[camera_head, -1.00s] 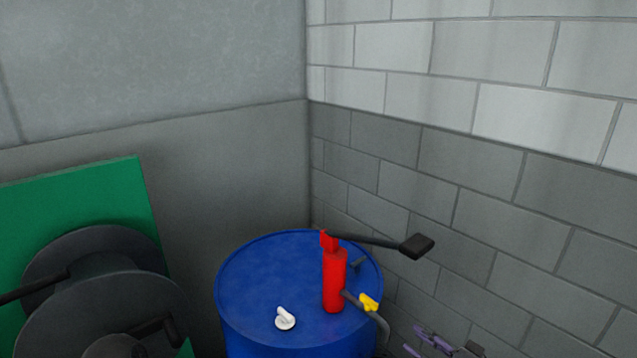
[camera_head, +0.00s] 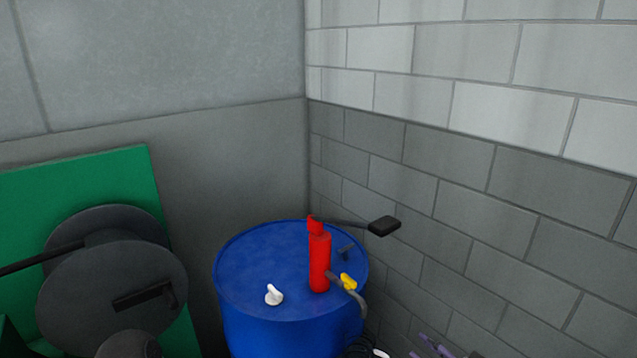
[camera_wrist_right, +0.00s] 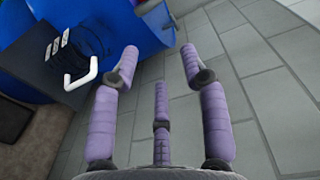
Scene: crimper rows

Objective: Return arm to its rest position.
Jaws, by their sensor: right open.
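My right gripper (camera_head: 436,348) shows only as purple finger parts at the bottom edge of the head view, right of the blue drum. In the right wrist view its purple padded fingers (camera_wrist_right: 160,75) are spread apart with nothing between them. Behind them is a block wall. My left gripper is in neither view.
A blue drum (camera_head: 255,325) stands in the corner with a red hand pump (camera_head: 320,262), its black-ended lever (camera_head: 384,226), a yellow part (camera_head: 348,282) and a white piece (camera_head: 273,295) on top. A dark reel (camera_head: 85,300) stands by a green panel (camera_head: 120,175). A white handle (camera_wrist_right: 82,76) shows near the fingers.

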